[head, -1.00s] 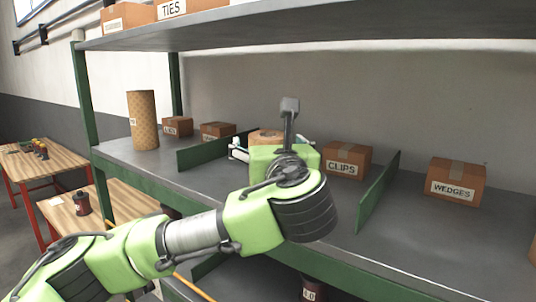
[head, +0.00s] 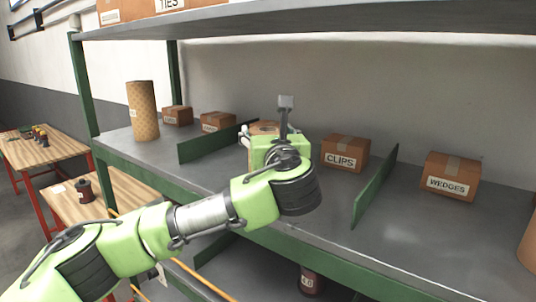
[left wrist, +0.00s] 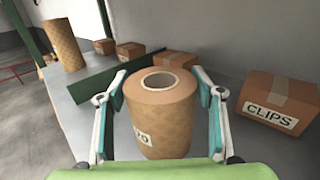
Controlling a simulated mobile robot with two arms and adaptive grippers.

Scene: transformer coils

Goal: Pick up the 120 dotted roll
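A brown dotted paper roll (left wrist: 162,112) with a hollow core stands upright on the shelf in the left wrist view. Its white label is partly hidden and reads something ending in "20". My left gripper (left wrist: 163,95) has its two fingers spread on either side of this roll, close to its sides; firm contact does not show. In the head view the roll (head: 262,128) is mostly hidden behind my left gripper (head: 266,143). A taller dotted roll (head: 142,110) stands further left on the same shelf; it also shows in the left wrist view (left wrist: 64,44). My right gripper is out of view.
Green dividers (head: 215,143) (head: 375,185) stand left and right on the shelf. A CLIPS box (head: 344,153) and a WEDGES box (head: 451,176) sit to the right. Small boxes (head: 217,122) stand behind on the left. An upper shelf (head: 330,23) hangs overhead.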

